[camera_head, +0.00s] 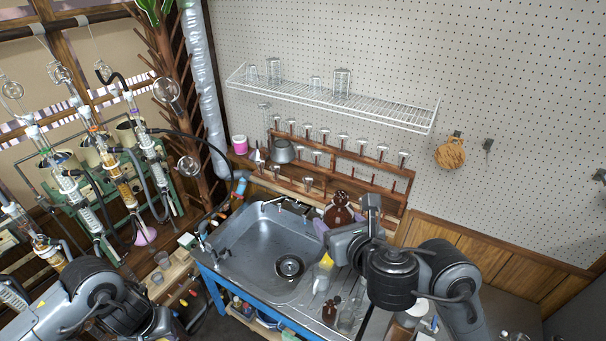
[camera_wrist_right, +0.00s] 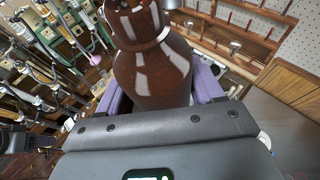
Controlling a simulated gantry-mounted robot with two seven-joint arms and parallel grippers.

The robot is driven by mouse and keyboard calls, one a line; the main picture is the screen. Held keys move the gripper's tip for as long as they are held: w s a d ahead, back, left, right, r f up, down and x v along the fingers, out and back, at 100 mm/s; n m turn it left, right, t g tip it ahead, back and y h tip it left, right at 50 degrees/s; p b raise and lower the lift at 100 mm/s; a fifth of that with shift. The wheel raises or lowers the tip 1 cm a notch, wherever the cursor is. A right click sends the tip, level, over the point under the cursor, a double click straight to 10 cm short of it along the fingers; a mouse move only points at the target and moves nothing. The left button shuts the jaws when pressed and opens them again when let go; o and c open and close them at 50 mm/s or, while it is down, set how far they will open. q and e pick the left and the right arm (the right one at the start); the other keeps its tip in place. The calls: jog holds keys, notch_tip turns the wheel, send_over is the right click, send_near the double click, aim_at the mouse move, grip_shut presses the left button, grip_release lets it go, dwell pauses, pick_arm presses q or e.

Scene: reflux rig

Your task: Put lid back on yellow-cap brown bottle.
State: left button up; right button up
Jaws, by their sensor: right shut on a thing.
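A large brown glass bottle (camera_head: 338,211) is above the right back corner of the sink in the head view. It fills the upper middle of the right wrist view (camera_wrist_right: 150,75), where its top is cut off by the frame edge. My right gripper (camera_head: 325,228) is shut on the bottle's body, with purple fingers on both sides (camera_wrist_right: 158,98). A yellow-topped, pale squeeze bottle (camera_head: 324,266) stands at the sink's right side. A smaller brown bottle (camera_head: 330,311) stands near the front. I cannot make out a separate yellow lid. My left gripper is outside the views.
The metal sink (camera_head: 250,245) is empty and open. A wooden peg rack (camera_head: 350,180) stands behind it, under a wire shelf (camera_head: 385,110) with glassware. Glass reflux apparatus (camera_head: 115,170) crowds the left. A clear bottle (camera_head: 349,318) stands by the small brown one.

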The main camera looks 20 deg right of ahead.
jog(key=s+a+f+n+g+y, duration=0.1)
jog(key=s+a+f+n+y, duration=0.3)
jog(key=a+f, duration=0.3)
jog(key=s+a+f+n+g+y, duration=0.2)
jog(key=s+a+f+n+y, duration=0.2)
jog(key=a+f, duration=0.4)
jog(key=shift+s+a+y, duration=0.2)
jog(key=shift+s+y, duration=0.15)
jog(key=shift+y, duration=0.05)
jog(key=shift+f, duration=0.15)
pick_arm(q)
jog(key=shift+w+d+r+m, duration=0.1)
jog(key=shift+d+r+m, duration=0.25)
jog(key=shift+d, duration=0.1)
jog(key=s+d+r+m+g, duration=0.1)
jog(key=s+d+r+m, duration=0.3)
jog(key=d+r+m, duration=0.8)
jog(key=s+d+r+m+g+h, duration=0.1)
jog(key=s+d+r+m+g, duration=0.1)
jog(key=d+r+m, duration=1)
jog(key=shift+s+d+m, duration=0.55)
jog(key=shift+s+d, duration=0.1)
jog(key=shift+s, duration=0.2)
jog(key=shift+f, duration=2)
